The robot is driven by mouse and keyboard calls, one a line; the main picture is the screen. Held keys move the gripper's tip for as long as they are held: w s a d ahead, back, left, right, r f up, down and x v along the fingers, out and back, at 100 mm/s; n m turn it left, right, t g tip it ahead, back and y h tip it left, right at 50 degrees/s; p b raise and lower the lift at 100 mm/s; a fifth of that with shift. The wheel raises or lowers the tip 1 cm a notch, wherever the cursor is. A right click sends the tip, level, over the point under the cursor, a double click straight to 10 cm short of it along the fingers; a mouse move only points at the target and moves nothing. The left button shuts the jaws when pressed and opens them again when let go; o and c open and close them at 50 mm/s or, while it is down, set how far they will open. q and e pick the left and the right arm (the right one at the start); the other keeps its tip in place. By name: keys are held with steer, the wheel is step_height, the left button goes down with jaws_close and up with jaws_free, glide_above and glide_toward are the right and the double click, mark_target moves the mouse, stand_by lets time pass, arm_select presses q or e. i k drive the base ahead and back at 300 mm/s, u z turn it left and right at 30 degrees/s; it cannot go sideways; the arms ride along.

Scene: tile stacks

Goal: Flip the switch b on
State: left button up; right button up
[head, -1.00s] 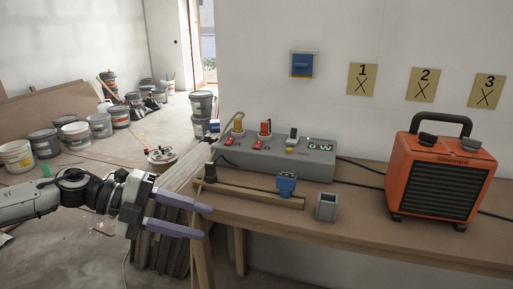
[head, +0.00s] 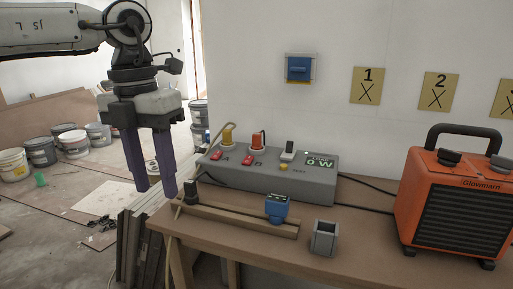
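A grey power box (head: 285,182) with a small green display stands at the back of the bench. Two red switches sit on its top. The left one is beside a letter A, and switch b (head: 247,161) is the right one, beside a letter B. Whether it is on or off is too small to tell. My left gripper (head: 156,191) hangs with its purple fingers pointing down, apart and empty. In the picture it is to the left of the box, touching nothing that I can see. My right gripper is not in view.
Yellow, orange and white plugs stand in the box behind the switches. A blue plug-like piece (head: 277,207) sits by a wooden strip (head: 235,220). A grey open cup (head: 324,238) and an orange heater (head: 455,205) stand to the right. Bare bench (head: 215,250) lies in front.

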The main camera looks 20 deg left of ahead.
mark_target(248, 159)
steer(key=i, duration=1.15)
